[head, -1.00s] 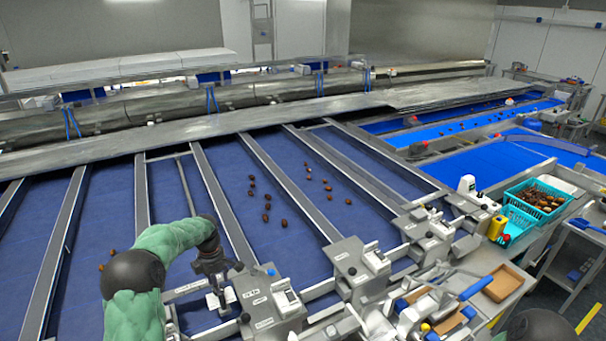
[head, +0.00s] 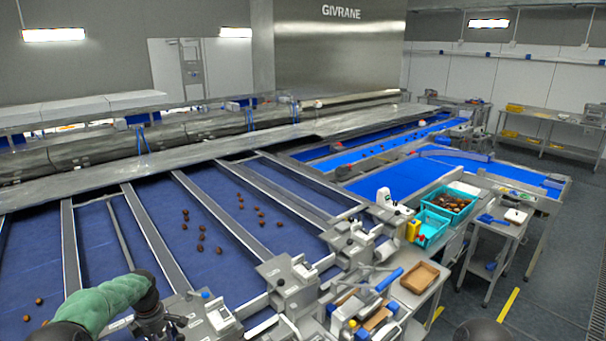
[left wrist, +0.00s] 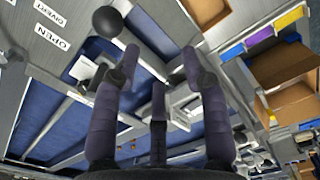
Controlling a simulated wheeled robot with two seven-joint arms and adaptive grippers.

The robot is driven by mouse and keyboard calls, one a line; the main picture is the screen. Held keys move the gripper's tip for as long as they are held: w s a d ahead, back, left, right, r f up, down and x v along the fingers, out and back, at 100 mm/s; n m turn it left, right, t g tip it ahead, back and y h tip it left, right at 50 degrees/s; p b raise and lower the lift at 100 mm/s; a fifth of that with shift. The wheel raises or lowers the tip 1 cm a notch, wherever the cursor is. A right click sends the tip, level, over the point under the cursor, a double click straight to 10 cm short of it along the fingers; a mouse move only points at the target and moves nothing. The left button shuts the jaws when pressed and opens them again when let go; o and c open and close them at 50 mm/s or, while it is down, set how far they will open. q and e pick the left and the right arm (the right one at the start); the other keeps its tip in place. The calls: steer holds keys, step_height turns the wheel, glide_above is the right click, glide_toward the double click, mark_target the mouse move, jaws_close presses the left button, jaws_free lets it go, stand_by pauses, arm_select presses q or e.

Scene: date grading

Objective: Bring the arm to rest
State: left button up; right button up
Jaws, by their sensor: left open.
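My left arm, in a green sleeve, comes in from the lower left of the head view. Its gripper (head: 168,328) is low over the near end of the sorting lanes, partly cut off by the bottom edge. In the left wrist view the gripper (left wrist: 158,68) has its dark fingers spread apart, with nothing between them. My right gripper is in neither view.
Blue sorting lanes (head: 95,233) carry several loose brown dates (head: 200,237). Metal lane-end units (head: 290,283) stand close right of the gripper. Farther right are a brown tray (head: 420,277), a teal crate (head: 432,207) of dates and open floor (head: 540,270).

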arm_select(q)
steer(key=s+d+f+m+h, duration=0.1)
steer(key=s+d+f+m, duration=0.35)
steer(key=d+f, duration=0.35)
steer(key=s+d+f+m+h, duration=0.2)
steer(key=s+d+f+m, duration=0.25)
steer(key=d+f, duration=0.45)
steer(key=s+d+f+m, duration=0.25)
steer(key=s+d, duration=0.25)
steer(key=s, duration=0.3)
steer(key=s+d+f+m+h, duration=0.1)
steer(key=s+d+m, duration=0.3)
steer(key=s, duration=0.3)
steer(key=s+d+f+m, duration=0.2)
steer(key=s+d+m, duration=0.25)
steer(key=s, duration=0.35)
step_height(320, 180, down, 23)
steer(key=w+d+b, duration=0.1)
steer(key=d+b, duration=0.1)
steer(key=b, duration=2.2)
steer(key=shift+r+m+b, duration=0.2)
steer(key=shift+m+b, duration=0.1)
steer(key=shift+b, duration=0.1)
steer(key=shift+w, duration=0.1)
